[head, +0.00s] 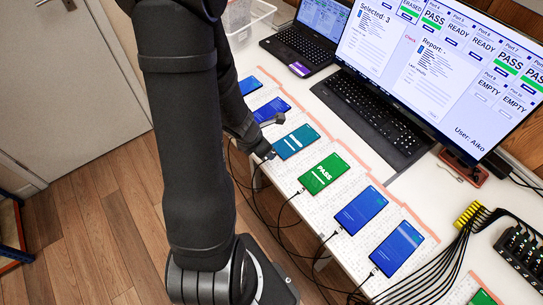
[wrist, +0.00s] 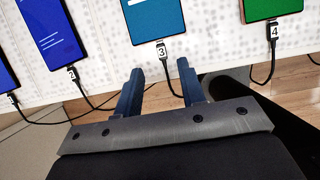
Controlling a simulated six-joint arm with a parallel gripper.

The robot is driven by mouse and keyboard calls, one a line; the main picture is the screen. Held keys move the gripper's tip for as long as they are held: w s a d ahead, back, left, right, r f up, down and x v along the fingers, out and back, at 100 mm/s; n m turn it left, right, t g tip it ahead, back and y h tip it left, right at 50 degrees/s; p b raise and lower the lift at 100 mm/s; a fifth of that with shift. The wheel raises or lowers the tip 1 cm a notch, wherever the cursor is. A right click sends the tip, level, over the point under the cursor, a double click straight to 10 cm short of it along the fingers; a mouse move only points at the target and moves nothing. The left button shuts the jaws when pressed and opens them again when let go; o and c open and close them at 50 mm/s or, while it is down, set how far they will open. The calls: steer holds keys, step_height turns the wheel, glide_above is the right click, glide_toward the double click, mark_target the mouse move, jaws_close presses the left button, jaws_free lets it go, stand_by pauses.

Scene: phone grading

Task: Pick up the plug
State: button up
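Several black plugs with white number labels sit at the lower edges of phones; the task does not say which one. Plug 3 (wrist: 161,50) is at the lower edge of the teal phone (wrist: 153,18), seemingly in it. My gripper (wrist: 160,67) is open and empty, one finger on each side of plug 3's cable, with plug 3 just beyond the fingertips. In the head view my gripper (head: 264,150) is at the table's front edge by the teal phone (head: 294,142), and plug 3 is hard to make out there. Plug 4 (wrist: 274,31) is at the green phone (wrist: 273,8).
Plug 2 (wrist: 72,74) and plug 1 (wrist: 11,98) are at blue phones to the left. Black cables hang over the front edge of the white table (head: 405,185). A laptop (head: 305,42), a keyboard (head: 374,115) and a monitor (head: 430,70) stand behind the phones.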

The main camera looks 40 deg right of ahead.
steer(key=shift+x, duration=1.75)
steer(key=shift+s, duration=0.15)
jaws_close()
